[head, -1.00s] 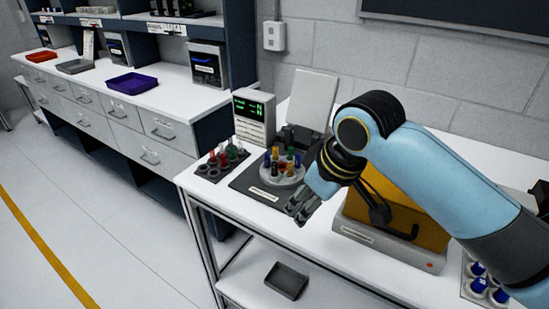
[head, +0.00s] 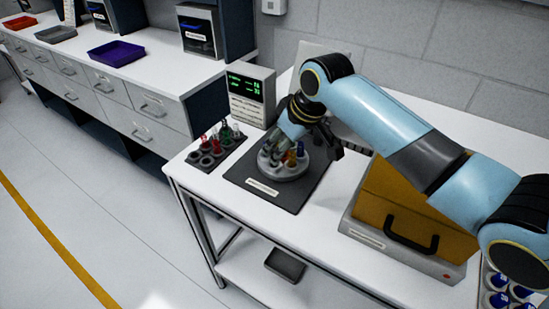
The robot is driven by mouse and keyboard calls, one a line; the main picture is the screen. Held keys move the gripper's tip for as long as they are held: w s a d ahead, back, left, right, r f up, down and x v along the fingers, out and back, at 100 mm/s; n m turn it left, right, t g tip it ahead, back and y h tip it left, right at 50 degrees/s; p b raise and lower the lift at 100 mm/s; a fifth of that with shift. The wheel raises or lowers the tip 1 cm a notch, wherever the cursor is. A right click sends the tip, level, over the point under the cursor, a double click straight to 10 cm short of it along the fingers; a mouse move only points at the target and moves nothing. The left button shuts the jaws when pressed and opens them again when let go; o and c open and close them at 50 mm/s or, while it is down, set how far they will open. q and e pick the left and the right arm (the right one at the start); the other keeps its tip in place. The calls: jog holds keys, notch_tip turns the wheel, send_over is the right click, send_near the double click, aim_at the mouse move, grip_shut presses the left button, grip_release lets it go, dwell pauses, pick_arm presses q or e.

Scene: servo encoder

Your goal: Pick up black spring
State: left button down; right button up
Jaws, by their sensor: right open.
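A round grey holder (head: 285,174) with several coloured pieces stands on a dark plate (head: 283,197) on the white bench. An orange-yellow piece (head: 291,158) and a blue piece (head: 300,149) show on its right side. My right gripper (head: 267,158) is open, with its fingers pointing down at the left part of the holder. The fingers cover the pieces there. I cannot make out the black spring; it may be hidden behind the fingers. Whether the fingers touch a piece cannot be told. My left gripper is not in view.
A rack (head: 211,150) with red, green and pale pieces stands left of the holder. A box with a green display (head: 248,95) stands behind. A yellow case (head: 412,207) stands on the right. A small dark tray (head: 285,264) lies on the lower shelf.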

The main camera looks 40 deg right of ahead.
jog(key=x, duration=0.3)
jog(key=shift+w+a+f, duration=0.2)
jog(key=shift+f, duration=0.15)
jog(key=shift+s, duration=0.1)
jog(key=c, duration=0.4)
grip_shut()
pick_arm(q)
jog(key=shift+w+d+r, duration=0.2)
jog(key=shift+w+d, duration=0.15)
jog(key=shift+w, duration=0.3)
pick_arm(e)
jog(key=shift+r, duration=0.15)
